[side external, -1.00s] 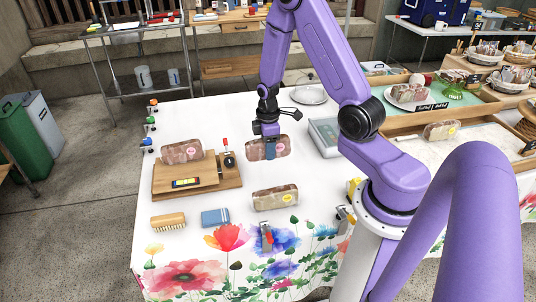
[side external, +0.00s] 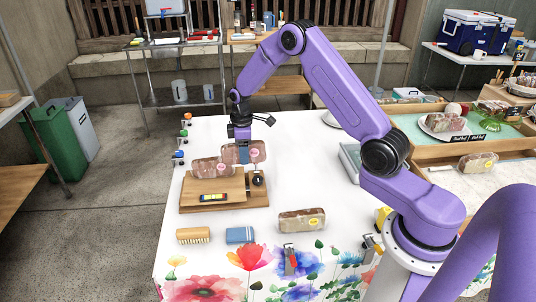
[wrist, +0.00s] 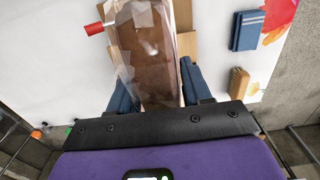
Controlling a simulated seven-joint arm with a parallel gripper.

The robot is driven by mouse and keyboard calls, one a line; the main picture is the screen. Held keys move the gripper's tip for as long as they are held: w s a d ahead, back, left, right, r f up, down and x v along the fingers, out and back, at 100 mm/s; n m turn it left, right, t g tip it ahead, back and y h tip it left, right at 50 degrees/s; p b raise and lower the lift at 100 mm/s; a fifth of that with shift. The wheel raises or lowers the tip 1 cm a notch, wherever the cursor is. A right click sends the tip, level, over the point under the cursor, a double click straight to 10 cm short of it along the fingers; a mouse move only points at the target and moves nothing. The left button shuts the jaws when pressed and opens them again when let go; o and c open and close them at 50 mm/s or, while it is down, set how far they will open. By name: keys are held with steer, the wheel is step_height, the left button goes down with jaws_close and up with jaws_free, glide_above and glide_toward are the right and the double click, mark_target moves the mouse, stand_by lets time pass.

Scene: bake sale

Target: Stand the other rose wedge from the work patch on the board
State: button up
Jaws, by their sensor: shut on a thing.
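My gripper (side external: 244,152) is shut on a wrapped brown wedge with a pink sticker (side external: 258,153). It holds this wedge up at the back right of the wooden board (side external: 250,201). In the wrist view the held wedge (wrist: 150,55) lies between the two blue fingers (wrist: 158,88) and hides much of the board (wrist: 188,45). The other pink-stickered wedge (side external: 205,168) stands at the back of the board, left of the held one. The two overlap in the side view; I cannot tell whether they touch, or whether the held wedge touches the board.
A yellow-black level (side external: 213,197) lies on the board, with a dark round-ended tool (side external: 258,180) at its right. A yellow-stickered wedge (side external: 302,219), a brush (side external: 193,235) and a blue cloth (side external: 240,235) lie in front. The cloth's middle right is clear.

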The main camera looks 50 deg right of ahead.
steer(key=w+a, duration=0.8)
steer(key=shift+d+f, duration=0.15)
steer(key=shift+f, duration=4.6)
steer(key=shift+f, duration=0.55)
steer(key=o, duration=0.7)
steer(key=shift+o, duration=0.2)
step_height(320, 180, up, 9)
